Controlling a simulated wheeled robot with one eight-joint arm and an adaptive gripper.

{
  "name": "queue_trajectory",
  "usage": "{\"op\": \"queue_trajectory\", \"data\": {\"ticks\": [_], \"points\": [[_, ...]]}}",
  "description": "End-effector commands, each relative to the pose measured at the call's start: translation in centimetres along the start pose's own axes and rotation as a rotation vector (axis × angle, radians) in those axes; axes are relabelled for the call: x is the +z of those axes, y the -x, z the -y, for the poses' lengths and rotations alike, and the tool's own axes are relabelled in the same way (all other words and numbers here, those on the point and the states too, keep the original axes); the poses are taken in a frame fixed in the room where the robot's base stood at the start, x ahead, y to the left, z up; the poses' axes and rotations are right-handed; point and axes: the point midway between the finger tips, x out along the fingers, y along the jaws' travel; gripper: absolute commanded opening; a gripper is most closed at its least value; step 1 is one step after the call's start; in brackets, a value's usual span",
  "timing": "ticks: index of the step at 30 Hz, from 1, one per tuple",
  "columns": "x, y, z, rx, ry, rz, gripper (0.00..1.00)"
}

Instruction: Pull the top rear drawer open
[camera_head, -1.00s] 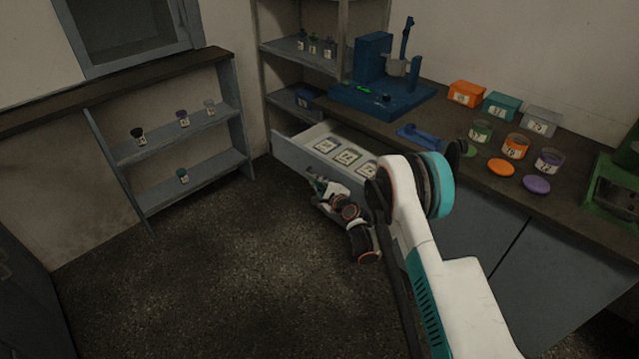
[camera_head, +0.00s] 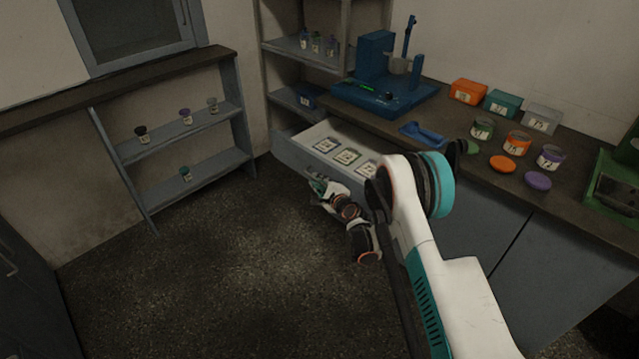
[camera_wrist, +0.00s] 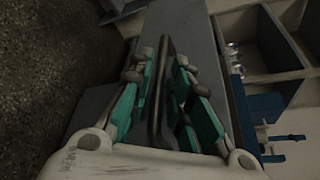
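The top rear drawer (camera_head: 292,155) stands open from the grey cabinet under the dark counter. Several labelled square cards (camera_head: 347,157) lie on its pale floor. My gripper (camera_head: 318,186) is low at the drawer's front face, partly turned away in the head view. The grey drawer front (camera_wrist: 196,35) is beyond the fingers. My arm hides the drawer's right end in the head view.
The counter (camera_head: 455,160) holds a blue sieve shaker (camera_head: 375,55), a blue scoop (camera_head: 422,133), several boxes, jars and lids, and a green device (camera_head: 615,185). An open shelf (camera_head: 190,140) stands left. The floor (camera_head: 200,280) in front is clear.

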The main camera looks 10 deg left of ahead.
Motion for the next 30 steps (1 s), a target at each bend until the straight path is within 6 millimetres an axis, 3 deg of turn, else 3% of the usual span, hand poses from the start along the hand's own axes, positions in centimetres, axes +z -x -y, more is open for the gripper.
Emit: {"op": "queue_trajectory", "data": {"ticks": [5, 18, 30], "points": [[0.0, 0.9, 0.0, 0.0, 0.0, 0.0, 0.18], [0.0, 7.0, 0.0, 0.0, 0.0, -0.001, 0.18], [0.0, 7.5, 0.0, 0.0, 0.0, 0.0, 0.18]]}}
